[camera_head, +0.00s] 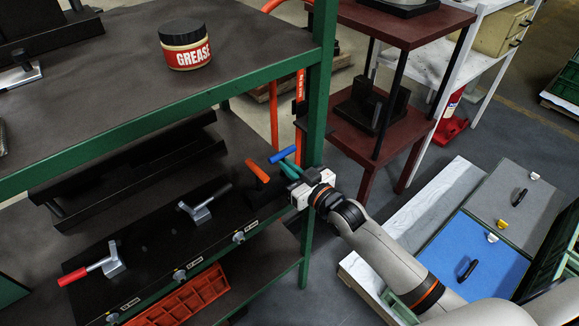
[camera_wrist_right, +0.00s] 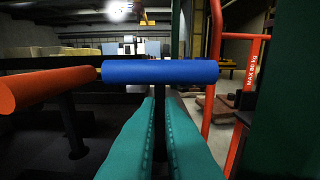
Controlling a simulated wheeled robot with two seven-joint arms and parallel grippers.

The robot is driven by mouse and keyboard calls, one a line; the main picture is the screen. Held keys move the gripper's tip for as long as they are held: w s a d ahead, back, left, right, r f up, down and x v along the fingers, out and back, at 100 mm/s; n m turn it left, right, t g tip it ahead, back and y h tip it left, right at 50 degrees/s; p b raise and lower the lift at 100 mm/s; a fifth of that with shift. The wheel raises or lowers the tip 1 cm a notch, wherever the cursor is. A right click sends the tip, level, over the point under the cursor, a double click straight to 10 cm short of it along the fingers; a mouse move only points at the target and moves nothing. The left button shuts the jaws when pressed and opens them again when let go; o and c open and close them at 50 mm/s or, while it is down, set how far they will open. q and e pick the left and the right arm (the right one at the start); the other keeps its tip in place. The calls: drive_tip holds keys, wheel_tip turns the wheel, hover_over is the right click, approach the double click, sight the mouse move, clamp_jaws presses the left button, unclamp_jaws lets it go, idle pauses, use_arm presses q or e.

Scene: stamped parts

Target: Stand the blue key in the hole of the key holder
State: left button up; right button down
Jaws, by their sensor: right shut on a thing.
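The blue key (camera_head: 283,154) has a blue cylindrical T-handle, which also shows in the wrist view (camera_wrist_right: 160,71). My right gripper (camera_head: 289,166) is shut on it; in the wrist view its teal fingers (camera_wrist_right: 160,100) close just below the handle. The handle lies level there. The key's lower shaft is hidden by the fingers. The key holder (camera_head: 155,245) is a long dark block on the lower shelf. The key is at its right end, close to an orange-handled key (camera_head: 258,171). Whether the key's tip is in a hole is hidden. My left gripper is not in view.
A green rack post (camera_head: 318,90) rises just right of the blue key. An upper shelf with a grease jar (camera_head: 185,45) overhangs. An orange tray (camera_head: 185,297) sits below.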

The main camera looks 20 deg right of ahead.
drive_tip(key=shift+f, duration=0.25)
drive_tip(key=c, duration=1.5)
unclamp_jaws()
drive_tip(key=shift+s, duration=0.1)
drive_tip(key=v, duration=1.1)
drive_tip(key=shift+s+d, duration=0.2)
drive_tip(key=shift+s, duration=0.2)
